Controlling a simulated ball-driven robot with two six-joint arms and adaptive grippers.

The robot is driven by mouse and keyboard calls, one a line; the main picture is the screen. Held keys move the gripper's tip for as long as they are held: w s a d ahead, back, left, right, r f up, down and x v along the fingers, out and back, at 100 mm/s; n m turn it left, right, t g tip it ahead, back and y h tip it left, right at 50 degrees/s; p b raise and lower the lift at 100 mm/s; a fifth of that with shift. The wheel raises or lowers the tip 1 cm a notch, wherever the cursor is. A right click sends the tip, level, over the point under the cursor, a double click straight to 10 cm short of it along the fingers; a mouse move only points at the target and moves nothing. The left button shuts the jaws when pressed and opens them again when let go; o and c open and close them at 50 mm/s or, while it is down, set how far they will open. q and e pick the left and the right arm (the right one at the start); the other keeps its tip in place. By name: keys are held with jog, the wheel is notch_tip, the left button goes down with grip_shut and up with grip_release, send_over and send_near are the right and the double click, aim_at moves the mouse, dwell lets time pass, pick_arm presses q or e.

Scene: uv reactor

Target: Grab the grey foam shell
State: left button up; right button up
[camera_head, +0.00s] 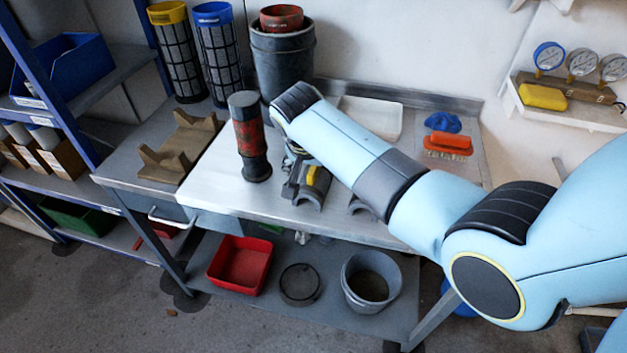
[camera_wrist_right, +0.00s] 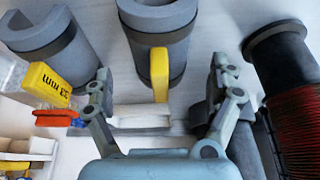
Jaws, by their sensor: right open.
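A grey foam shell (camera_head: 314,193) with a yellow tag lies on the metal bench beside my right gripper (camera_head: 297,175). In the right wrist view this curved grey shell (camera_wrist_right: 158,32) lies ahead, with its yellow tag near the middle. My right gripper (camera_wrist_right: 163,72) is open, its fingers apart to either side of the tag, with nothing held. A second grey foam shell (camera_wrist_right: 42,40), with a yellow tag reading "33 mm", lies to the left in the wrist view. In the head view my arm mostly hides it. My left gripper is not in view.
A black-and-red cylinder (camera_head: 249,137) stands close left of the gripper; it also shows in the wrist view (camera_wrist_right: 296,100). A white tray (camera_head: 378,116), red brush (camera_head: 448,142) and blue cloth (camera_head: 443,121) lie toward the back. A brown cradle (camera_head: 180,150) is at left.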

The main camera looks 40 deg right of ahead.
jog(key=x, duration=0.3)
jog(key=shift+r, duration=0.1)
jog(key=c, duration=1.1)
